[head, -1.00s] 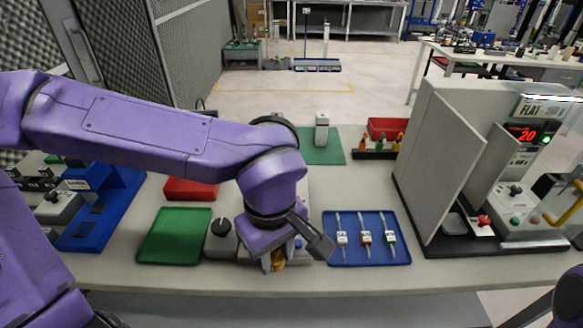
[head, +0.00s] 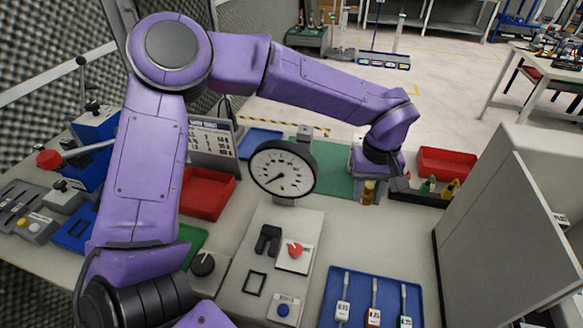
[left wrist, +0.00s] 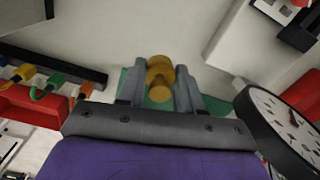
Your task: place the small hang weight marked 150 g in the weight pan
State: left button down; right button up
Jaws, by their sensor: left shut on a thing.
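My left gripper (head: 368,188) is shut on a small brass hang weight (head: 368,194), at the right edge of the green mat (head: 334,180). In the left wrist view the brass weight (left wrist: 159,76) sits between the two grey fingers, with green behind it. No 150 g marking can be read on it. I cannot tell whether it touches anything below. A grey block-like piece (head: 304,132) shows behind the dial gauge (head: 283,171), partly hidden. I cannot make out the weight pan for certain. My right gripper is out of view.
A black rack (head: 418,197) with coloured-handled pieces and a red bin (head: 446,164) are just right of the gripper. A grey panel device (head: 268,262) stands below the gauge. A blue tray (head: 334,290) is in front.

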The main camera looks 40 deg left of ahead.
aim_at(359, 224)
pick_arm(q)
jog(key=f, duration=0.7)
jog(key=w+f+p, duration=0.1)
jog(key=f, duration=0.2)
jog(key=shift+a+f, duration=0.1)
jog(key=shift+f, duration=0.2)
jog(key=shift+w+f, duration=0.1)
jog(key=c, duration=0.7)
grip_release()
jog(key=shift+c, duration=0.2)
